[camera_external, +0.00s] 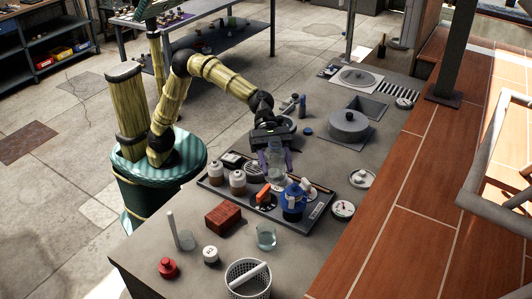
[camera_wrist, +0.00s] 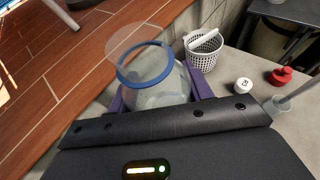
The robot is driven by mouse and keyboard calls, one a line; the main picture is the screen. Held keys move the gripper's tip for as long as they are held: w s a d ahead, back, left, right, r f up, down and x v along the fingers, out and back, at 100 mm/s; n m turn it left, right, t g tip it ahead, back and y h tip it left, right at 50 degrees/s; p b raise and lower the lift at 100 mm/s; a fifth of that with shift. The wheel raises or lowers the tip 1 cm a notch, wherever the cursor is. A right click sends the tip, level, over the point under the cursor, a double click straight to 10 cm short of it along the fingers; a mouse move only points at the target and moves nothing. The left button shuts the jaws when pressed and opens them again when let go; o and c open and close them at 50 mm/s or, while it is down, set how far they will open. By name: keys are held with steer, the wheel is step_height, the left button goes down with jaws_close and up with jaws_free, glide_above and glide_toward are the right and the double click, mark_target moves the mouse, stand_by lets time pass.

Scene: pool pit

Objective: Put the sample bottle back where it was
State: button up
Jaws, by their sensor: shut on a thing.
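The clear sample bottle (camera_external: 275,158) is between the purple fingers of my gripper (camera_external: 275,163). It looks upright over the back edge of the dark tray (camera_external: 318,212); I cannot tell whether its base touches anything. In the wrist view the bottle (camera_wrist: 160,92) shows its wide mouth with a blue ring, and the gripper's fingers (camera_wrist: 160,100) close on both sides of it. The bottle hides part of the tray behind it.
The tray holds brown-and-white jars (camera_external: 238,178), an orange item (camera_external: 264,194) and a blue jug (camera_external: 293,201). A red brick (camera_external: 222,218), a glass beaker (camera_external: 266,237) and a white basket (camera_external: 247,280) stand in front. A lidded pot (camera_external: 348,125) stands behind.

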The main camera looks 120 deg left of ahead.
steer(key=s+a+r+p, duration=0.1)
steer(key=a+p, duration=1.3)
steer(key=a, duration=1.8)
step_height(320, 180, down, 11)
steer(key=shift+s, duration=0.3)
steer(key=shift+r, duration=0.1)
step_height(320, 180, down, 6)
steer(key=shift+p, duration=0.3)
steer(key=shift+f, duration=0.25)
steer(key=shift+f, duration=1.75)
